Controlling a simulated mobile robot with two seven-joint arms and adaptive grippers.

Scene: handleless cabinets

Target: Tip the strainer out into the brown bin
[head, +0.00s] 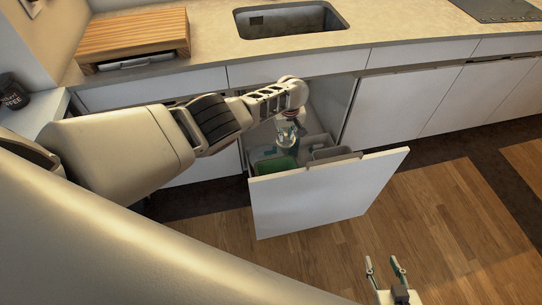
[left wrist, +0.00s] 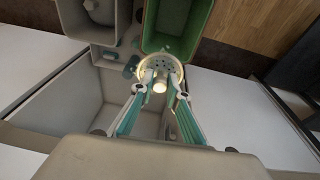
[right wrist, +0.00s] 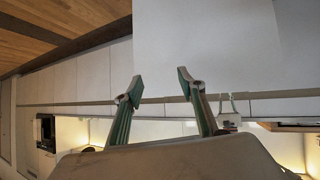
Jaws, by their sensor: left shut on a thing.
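My left gripper (head: 292,117) is shut on the strainer (head: 286,138) and holds it over the open drawer. In the left wrist view the strainer (left wrist: 161,67) is a round pale piece with small holes between the fingertips, at the near edge of a green bin (left wrist: 183,47). The green bin also shows in the head view (head: 276,166), below the strainer. A grey-brown bin (head: 334,153) stands to its right; I cannot tell whether it is the brown bin. The strainer's contents and exact tilt are unclear. My right gripper (head: 385,268) is open and empty, low over the floor.
The open drawer's white front (head: 325,195) stands out over the wooden floor (head: 430,220). The counter with the sink (head: 290,22) runs above it. A wooden board (head: 132,34) lies on the counter at left. Small teal pieces (left wrist: 131,67) lie beside the bins.

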